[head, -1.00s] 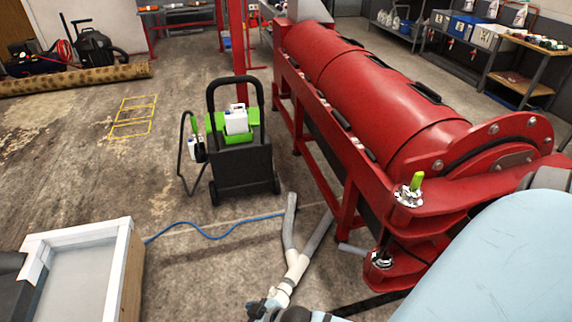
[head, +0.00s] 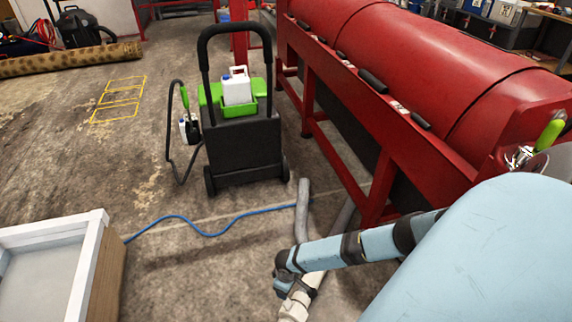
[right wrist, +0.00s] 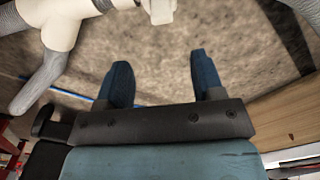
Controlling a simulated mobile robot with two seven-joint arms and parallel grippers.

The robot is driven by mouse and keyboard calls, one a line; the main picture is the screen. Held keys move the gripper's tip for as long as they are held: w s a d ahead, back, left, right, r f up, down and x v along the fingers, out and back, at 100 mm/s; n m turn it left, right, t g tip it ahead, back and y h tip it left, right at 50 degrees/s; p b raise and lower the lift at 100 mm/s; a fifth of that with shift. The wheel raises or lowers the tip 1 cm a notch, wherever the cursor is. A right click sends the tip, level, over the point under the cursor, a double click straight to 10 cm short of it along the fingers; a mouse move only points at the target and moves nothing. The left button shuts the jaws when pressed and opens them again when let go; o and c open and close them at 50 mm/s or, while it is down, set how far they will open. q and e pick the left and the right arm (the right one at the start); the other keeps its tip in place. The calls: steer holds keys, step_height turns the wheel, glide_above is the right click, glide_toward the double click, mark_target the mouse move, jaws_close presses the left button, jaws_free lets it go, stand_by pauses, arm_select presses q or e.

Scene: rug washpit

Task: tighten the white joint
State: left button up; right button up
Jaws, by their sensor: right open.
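The white joint (head: 295,308) is a pale branched pipe fitting low on the floor at the bottom of the head view, partly hidden by my right arm. Grey hoses (head: 303,205) run from it. In the right wrist view the white joint (right wrist: 68,12) fills the upper left, with a white stub at the top centre. My right gripper (right wrist: 163,72) is open, its two blue fingers apart with bare floor between them. The fingers are beside the fitting and not around it. In the head view the right wrist overlaps the joint. My left gripper is not in view.
A black wheeled cart (head: 243,150) with a green tray stands behind the joint. The red machine (head: 420,90) is at the right. A white-edged wooden box (head: 98,260) is at the lower left.

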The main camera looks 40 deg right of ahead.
steer(key=b, duration=0.7)
glide_toward(290, 312)
steer(key=w+f, duration=0.1)
steer(key=f, duration=0.3)
steer(key=w+f, duration=0.1)
steer(key=f, duration=0.1)
steer(key=shift+w+d, duration=0.35)
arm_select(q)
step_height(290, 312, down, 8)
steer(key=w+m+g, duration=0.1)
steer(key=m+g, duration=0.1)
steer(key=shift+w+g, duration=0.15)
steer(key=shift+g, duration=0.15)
arm_select(e)
steer(key=shift+f, duration=0.6)
jaws_close()
